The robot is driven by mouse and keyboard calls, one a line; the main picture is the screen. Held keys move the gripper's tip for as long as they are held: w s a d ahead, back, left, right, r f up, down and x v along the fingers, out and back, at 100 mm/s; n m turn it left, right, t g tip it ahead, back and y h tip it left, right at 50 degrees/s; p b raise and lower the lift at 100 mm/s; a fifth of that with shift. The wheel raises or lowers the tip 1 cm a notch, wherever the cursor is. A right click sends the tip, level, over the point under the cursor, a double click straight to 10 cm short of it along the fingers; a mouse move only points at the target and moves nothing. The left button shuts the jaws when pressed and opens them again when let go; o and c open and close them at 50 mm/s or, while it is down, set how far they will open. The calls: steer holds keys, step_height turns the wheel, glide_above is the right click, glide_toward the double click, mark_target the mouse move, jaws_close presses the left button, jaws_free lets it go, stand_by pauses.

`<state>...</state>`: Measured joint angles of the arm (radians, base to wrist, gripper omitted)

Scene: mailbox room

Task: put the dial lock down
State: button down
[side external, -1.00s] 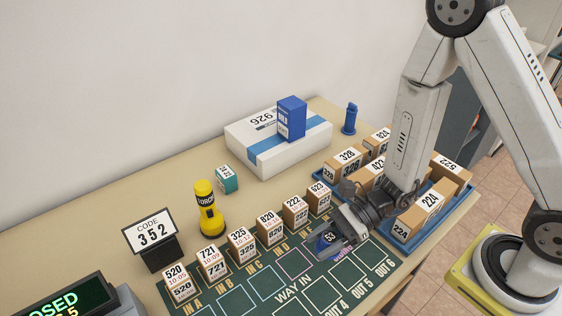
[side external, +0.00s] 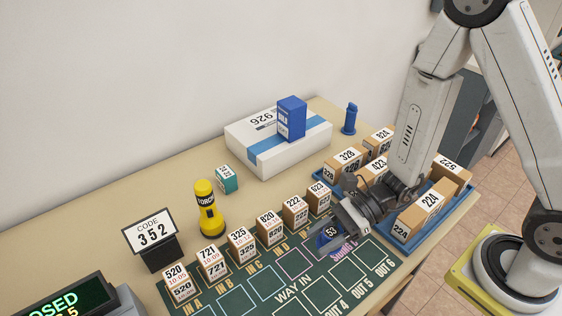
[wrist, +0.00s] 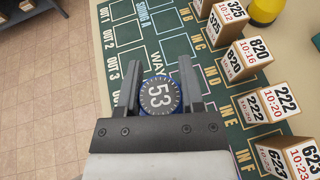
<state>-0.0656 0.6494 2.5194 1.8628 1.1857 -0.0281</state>
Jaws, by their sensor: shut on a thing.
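I cannot tell whether the lock touches the mat.
Several numbered boxes, such as box 520 (side external: 180,285), stand along the mat's back edge. A blue tray (side external: 400,240) of parcels is right of my gripper. A yellow torch (side external: 208,208), a code sign (side external: 152,236) and a white parcel (side external: 250,150) stand behind. The mat's front squares are clear.

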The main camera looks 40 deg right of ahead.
steer(key=shift+a, duration=0.1)
steer(key=shift+w+a+f, duration=0.1)
steer(key=shift+w+a, duration=0.1)
steer(key=shift+a, duration=0.25)
glide_above(251, 309)
steer(key=f, duration=0.2)
steer(key=shift+r+n+g, duration=0.25)
steer(key=shift+n+g, duration=0.05)
steer(key=shift+f, duration=0.1)
steer(key=shift+f, duration=2.1)
steer(key=shift+f, duration=0.1)
steer(key=shift+f, duration=1.7)
